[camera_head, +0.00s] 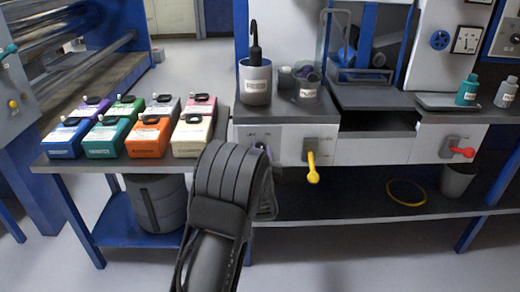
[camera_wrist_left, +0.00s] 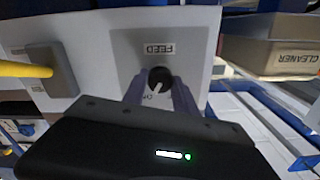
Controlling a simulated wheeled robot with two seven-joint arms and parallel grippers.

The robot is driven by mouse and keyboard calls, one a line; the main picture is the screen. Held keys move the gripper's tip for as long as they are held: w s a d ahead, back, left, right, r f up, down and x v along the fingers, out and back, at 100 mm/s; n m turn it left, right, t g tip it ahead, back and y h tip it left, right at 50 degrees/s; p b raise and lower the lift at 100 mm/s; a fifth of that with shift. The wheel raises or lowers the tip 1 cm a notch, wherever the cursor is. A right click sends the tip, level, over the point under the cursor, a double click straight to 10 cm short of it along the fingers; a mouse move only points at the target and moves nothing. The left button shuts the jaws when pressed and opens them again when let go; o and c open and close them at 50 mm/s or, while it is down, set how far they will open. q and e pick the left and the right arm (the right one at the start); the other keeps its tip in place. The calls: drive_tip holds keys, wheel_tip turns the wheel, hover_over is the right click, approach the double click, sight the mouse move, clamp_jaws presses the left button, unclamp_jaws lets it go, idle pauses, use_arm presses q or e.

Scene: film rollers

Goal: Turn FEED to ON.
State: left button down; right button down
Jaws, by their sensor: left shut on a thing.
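The FEED knob (camera_wrist_left: 159,78) is a small round black dial with a pale pointer mark, on a grey plate (camera_wrist_left: 190,45) labelled FEED. In the left wrist view the label looks turned over, and small lettering below the knob is too partly hidden to read. My left gripper (camera_wrist_left: 160,92) is shut on the knob, one purple-grey finger on each side. In the head view my arm reaches up to the white front panel (camera_head: 285,136), and my left gripper (camera_head: 264,150) is mostly hidden behind it. My right gripper is not in view.
A yellow lever (camera_head: 312,168) sits beside the FEED plate, with a red lever (camera_head: 462,152) farther right. Several coloured boxes (camera_head: 147,137) stand on the left table. A CLEANER container (camera_wrist_left: 280,45) shows in the wrist view. A dark shelf (camera_head: 345,205) lies below the panel.

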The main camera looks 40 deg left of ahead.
use_arm(q)
drive_tip(key=shift+m, duration=0.3)
drive_tip(key=c, duration=1)
unclamp_jaws()
drive_tip(key=p+v, duration=0.1)
drive_tip(key=v, duration=0.7)
drive_tip(key=shift+w+f, duration=0.1)
drive_tip(key=shift+f, duration=0.05)
